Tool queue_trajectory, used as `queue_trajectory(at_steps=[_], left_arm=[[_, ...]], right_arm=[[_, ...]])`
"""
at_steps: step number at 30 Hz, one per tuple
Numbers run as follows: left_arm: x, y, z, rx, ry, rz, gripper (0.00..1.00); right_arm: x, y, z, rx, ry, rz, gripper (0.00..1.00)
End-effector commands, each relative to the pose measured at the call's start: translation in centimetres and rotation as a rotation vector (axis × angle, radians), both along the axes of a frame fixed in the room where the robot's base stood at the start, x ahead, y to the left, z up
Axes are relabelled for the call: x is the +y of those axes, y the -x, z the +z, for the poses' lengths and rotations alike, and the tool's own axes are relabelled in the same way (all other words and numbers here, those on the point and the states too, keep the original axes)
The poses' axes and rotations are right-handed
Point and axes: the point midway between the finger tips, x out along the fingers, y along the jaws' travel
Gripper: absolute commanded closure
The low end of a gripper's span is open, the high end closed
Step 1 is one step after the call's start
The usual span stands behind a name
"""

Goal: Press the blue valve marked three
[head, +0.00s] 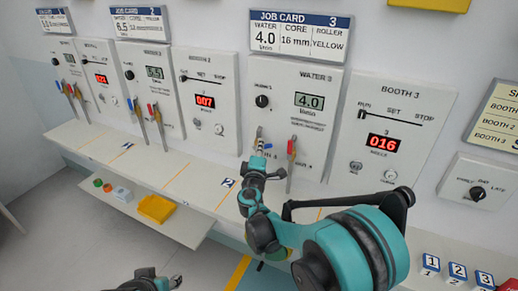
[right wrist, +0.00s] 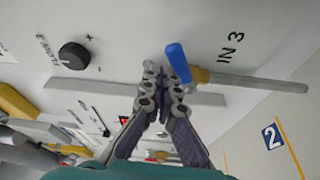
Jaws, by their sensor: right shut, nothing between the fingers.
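The blue valve handle (right wrist: 178,62) stands on a pipe printed IN 3 in the right wrist view. It looks tilted, and its brass fitting sits just right of my fingers. My right gripper (head: 261,147) is shut and empty at the lower left of the WATER 3 panel (head: 279,117). In the right wrist view the right gripper's (right wrist: 164,88) fingertips are right beside the blue handle; I cannot tell whether they touch it. In the head view my gripper mostly hides this valve. Part of my left gripper (head: 147,281) shows at the bottom edge, its fingers unclear.
A red-handled valve (head: 291,148) stands close right of my right gripper. A black flow knob (right wrist: 74,56) is on the panel. The BOOTH 3 panel (head: 385,112) reads 016. A shelf holds a yellow tray (head: 156,208). Numbered blocks (head: 457,272) stand at lower right.

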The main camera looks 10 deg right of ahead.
Motion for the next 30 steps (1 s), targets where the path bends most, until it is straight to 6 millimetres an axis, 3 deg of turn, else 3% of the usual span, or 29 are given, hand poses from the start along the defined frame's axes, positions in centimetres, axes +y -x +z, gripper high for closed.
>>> queue_trajectory(at_steps=[12, 30], left_arm=[[0.0, 0.0, -1.6, 0.0, 0.0, 0.0, 0.55], [0.0, 0.0, -3.2, 0.0, 0.0, 0.0, 0.55]], right_arm=[[-1.1, 0.3, -1.7, -0.002, -0.003, -0.002, 1.0], [-1.5, 0.6, -2.9, -0.147, -0.221, 0.0, 1.0]])
